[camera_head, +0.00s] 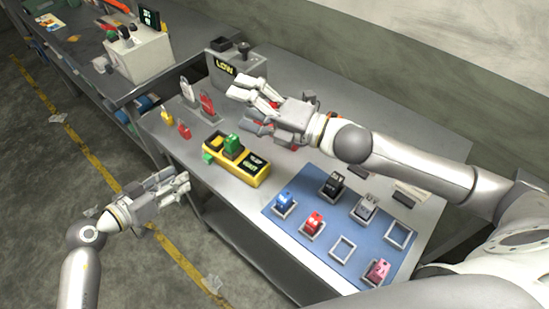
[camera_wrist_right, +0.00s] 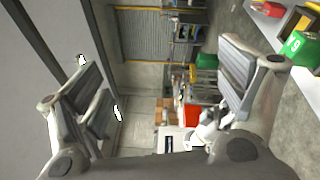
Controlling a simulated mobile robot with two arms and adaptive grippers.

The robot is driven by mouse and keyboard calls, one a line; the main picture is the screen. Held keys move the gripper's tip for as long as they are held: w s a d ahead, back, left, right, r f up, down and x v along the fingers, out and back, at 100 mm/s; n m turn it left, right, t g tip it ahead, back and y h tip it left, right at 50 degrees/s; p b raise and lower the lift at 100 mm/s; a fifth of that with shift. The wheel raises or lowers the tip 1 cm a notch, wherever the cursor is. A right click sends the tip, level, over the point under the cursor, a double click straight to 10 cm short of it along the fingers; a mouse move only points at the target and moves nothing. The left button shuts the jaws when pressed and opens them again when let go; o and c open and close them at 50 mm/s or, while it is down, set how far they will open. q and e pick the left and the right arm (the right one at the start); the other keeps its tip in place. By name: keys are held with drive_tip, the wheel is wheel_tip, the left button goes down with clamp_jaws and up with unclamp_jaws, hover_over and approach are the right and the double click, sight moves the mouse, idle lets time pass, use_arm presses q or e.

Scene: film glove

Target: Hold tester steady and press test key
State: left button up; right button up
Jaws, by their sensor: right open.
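The yellow and black tester (camera_head: 245,174) lies on the grey workbench, with a dark display on its front right. A green block (camera_head: 232,145) stands on its top, and a smaller green key (camera_head: 208,157) is at its left end. My right gripper (camera_head: 245,108) is open and empty above the bench, behind the tester and apart from it. In the right wrist view its fingers (camera_wrist_right: 165,90) are wide apart, with a green block (camera_wrist_right: 300,48) at the right edge. My left gripper (camera_head: 183,183) is empty, left of the tester and off the bench's front edge, its fingers apart.
A grey box with a LOW display (camera_head: 237,72) stands at the back. A blue mat (camera_head: 300,243) to the right holds several coloured blocks in square frames. Open floor lies in front.

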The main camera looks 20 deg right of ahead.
wheel_tip(320, 180, down, 7)
drive_tip(key=d+m+h, duration=0.3)
drive_tip(key=m, duration=0.9)
drive_tip(key=m+g, duration=0.2)
drive_tip(key=m, duration=0.8)
approach(237, 151)
drive_tip(key=shift+h, duration=0.3)
drive_tip(key=x, duration=0.9)
drive_tip(key=shift+a+r, duration=0.15)
drive_tip(key=shift+r, duration=0.05)
drive_tip(key=shift+c, duration=0.2)
drive_tip(key=c, duration=1.4)
use_arm(q)
clamp_jaws()
use_arm(e)
drive_tip(key=shift+c, duration=0.2)
